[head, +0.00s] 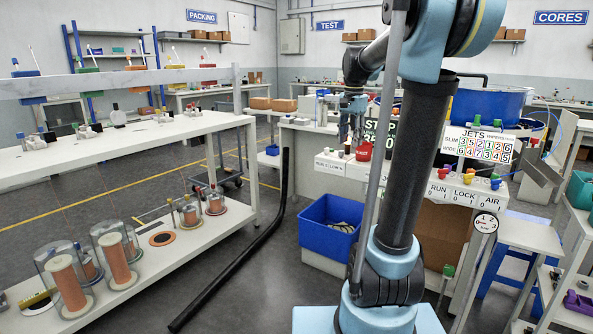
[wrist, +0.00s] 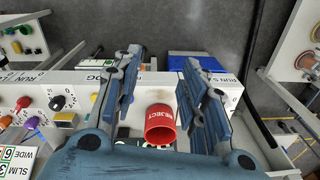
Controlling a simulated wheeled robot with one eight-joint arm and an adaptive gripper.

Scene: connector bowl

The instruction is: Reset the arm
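My arm rises through the middle of the head view and bends over to the left at the top. My gripper (head: 352,118) hangs over the left part of the white control bench, pointing down. In the wrist view, the two fingers of my gripper (wrist: 162,62) stand well apart with nothing held between them. A red cup marked REJECT (wrist: 160,124) shows between the fingers in that view; in the head view the red cup (head: 364,151) is on the bench just below the gripper. I cannot tell the exact gap between them.
The control bench (head: 328,165) carries coloured knobs and a number board (head: 477,145). A blue bin (head: 328,224) stands at its left front. A white shelf rack (head: 190,126) with copper-coloured coils fills the left. A black pipe (head: 236,268) lies on the floor between.

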